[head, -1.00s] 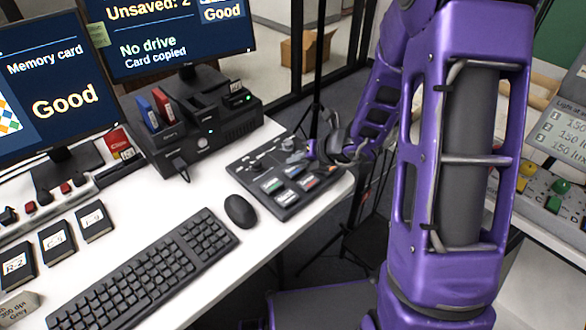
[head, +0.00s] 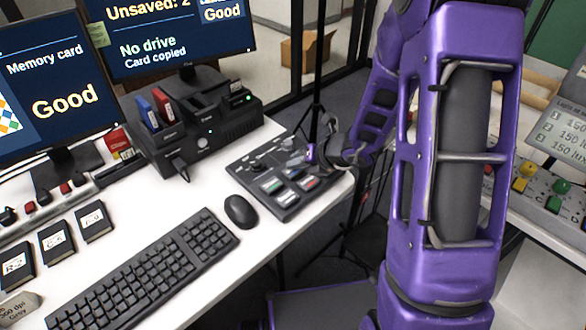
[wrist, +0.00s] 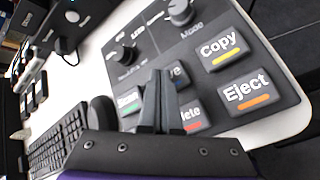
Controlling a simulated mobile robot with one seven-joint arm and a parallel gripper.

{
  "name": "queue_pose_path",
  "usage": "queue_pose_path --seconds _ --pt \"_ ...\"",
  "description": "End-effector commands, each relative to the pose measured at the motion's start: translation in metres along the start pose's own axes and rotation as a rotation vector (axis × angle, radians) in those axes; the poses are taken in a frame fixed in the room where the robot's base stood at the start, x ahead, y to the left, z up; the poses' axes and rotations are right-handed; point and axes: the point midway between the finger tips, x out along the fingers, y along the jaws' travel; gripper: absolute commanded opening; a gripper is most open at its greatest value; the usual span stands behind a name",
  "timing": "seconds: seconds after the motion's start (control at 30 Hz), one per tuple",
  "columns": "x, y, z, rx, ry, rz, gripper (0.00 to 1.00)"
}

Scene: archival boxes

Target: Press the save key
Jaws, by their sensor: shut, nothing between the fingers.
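The dark control panel (head: 240,170) lies at the table's right corner and also shows in the wrist view (wrist: 150,50). Its save key (wrist: 182,76) is partly covered by my fingers; only the letters "ve" show. The copy key (wrist: 221,50), eject key (wrist: 246,92), delete key (wrist: 192,120) and a green-marked key (wrist: 128,101) surround it. My gripper (wrist: 158,76) is shut and empty, its fingertips over the save key's left part. Whether they touch it cannot be told. In the head view my gripper (head: 311,156) is over the panel's far right part.
A mouse (head: 240,211) and keyboard (head: 145,272) lie left of the panel. A dark dock (head: 205,125) with cards stands behind. The rear monitor (head: 170,35) reads "Unsaved: 2", "No drive" and "Card copied"; the left monitor (head: 50,90) reads "Memory card Good".

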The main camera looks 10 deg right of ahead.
Motion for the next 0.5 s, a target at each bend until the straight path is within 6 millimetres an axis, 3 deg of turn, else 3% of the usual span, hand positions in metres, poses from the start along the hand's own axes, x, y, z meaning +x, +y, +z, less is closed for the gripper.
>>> queue_pose_path --seconds 0.5 --pt "0.0038 -0.0026 -0.0033 0.001 0.002 0.000 0.00"
